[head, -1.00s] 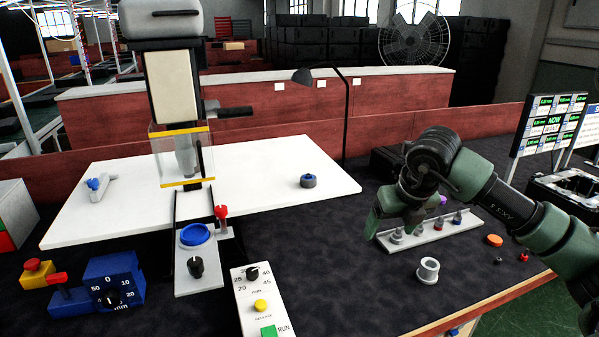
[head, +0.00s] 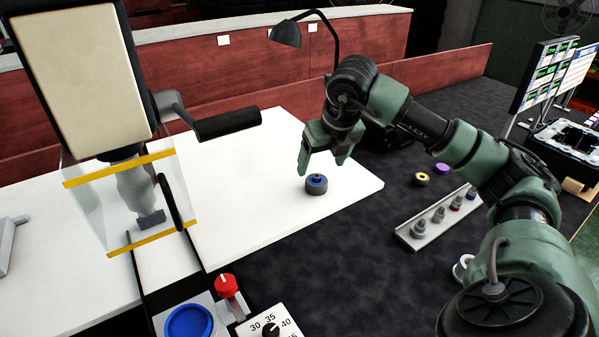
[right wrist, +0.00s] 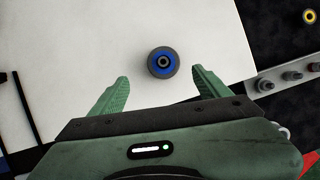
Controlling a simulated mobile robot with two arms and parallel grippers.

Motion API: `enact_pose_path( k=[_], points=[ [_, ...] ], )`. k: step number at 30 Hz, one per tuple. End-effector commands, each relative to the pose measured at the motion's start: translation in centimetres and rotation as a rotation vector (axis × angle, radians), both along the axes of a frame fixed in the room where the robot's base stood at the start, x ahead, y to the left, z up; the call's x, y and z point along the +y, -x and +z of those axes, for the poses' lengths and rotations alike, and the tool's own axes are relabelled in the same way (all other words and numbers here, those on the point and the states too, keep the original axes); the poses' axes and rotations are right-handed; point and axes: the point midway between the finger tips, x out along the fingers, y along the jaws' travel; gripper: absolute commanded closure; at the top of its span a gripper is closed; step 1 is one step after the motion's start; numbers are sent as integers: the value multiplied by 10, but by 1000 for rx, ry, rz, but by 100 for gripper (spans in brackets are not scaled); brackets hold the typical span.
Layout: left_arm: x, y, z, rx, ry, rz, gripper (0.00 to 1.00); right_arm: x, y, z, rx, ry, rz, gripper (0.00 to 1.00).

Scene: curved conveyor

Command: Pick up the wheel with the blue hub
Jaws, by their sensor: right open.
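The wheel with the blue hub (head: 316,184) lies on the white table top near its right side, a grey tyre around a blue centre. It also shows in the right wrist view (right wrist: 162,62), ahead of the fingertips and roughly midway between their lines. My right gripper (head: 320,170) is open and empty, above and just behind the wheel in the head view. Its two green fingers show apart in the right wrist view (right wrist: 160,80), with nothing between them. My left gripper is not in view.
A machine with a clear guard (head: 95,205) stands on the left. A grey rack with several small pegs (head: 420,230) lies to the right on the dark surface, near a yellow ring (head: 422,178) and a purple ring (head: 441,168). The white table top (head: 260,235) around the wheel is clear.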

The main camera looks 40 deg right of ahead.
Motion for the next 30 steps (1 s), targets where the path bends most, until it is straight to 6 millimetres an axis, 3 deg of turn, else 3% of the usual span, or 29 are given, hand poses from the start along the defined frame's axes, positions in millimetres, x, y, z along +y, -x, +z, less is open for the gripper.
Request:
enact_pose_path(
  k=[18,26,27,30],
  points=[
    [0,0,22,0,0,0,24,-13,-25,-67,3,-1,-1,23],
    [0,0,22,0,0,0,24,-14,-27,-72,0,0,0,23],
    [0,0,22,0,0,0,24,-14,-27,-72,0,0,0,26],
    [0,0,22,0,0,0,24,-14,-27,-71,0,0,0,53]
  ],
)
